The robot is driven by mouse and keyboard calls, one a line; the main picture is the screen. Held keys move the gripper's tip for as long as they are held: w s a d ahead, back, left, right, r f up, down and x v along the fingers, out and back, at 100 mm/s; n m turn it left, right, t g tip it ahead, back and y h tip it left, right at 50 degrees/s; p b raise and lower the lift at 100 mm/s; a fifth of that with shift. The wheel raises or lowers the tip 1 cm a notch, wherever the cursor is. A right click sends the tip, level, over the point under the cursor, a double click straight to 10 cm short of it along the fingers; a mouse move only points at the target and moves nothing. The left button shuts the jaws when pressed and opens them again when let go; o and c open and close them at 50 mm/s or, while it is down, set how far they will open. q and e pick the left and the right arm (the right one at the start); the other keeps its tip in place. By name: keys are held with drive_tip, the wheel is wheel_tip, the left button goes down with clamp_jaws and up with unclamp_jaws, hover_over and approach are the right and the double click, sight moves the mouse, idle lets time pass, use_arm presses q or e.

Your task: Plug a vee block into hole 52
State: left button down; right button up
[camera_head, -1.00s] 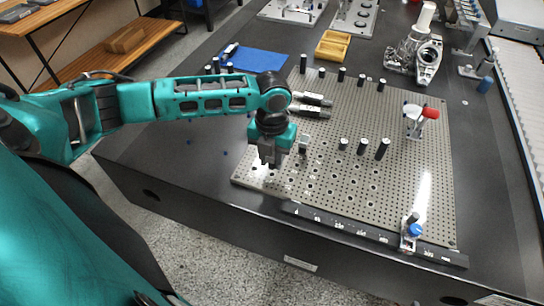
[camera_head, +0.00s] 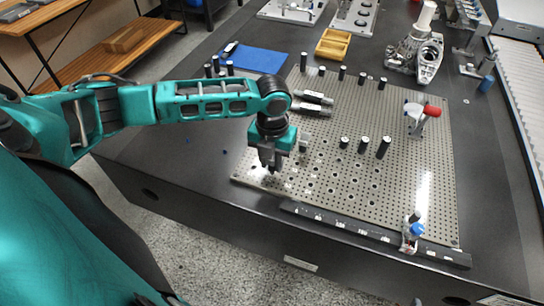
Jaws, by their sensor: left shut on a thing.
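My left gripper (camera_head: 270,166) hangs pointing down over the front left part of the perforated grey plate (camera_head: 400,205). It is shut on a small vee block, which the fingers almost wholly hide. The fingertips are just above or at the plate's holes; I cannot tell whether the block touches the plate. Hole 52 cannot be picked out, as no hole numbers are readable. A small pale block (camera_head: 303,146) stands on the plate just right of the gripper. My right gripper is not in view.
Black pins stand right of the gripper, the tallest (camera_head: 384,147) rightmost, and along the plate's back. A red-tipped clamp (camera_head: 431,111) stands at the right, and a black rail (camera_head: 340,223) runs along the front edge.

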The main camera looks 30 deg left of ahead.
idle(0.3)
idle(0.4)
use_arm(q)
drive_tip(key=shift+p, duration=0.45)
idle(0.5)
drive_tip(key=shift+p, duration=0.45)
drive_tip(key=shift+f+b, duration=0.4)
drive_tip(key=shift+f, duration=0.5)
idle(0.3)
drive_tip(key=c, duration=0.8)
unclamp_jaws()
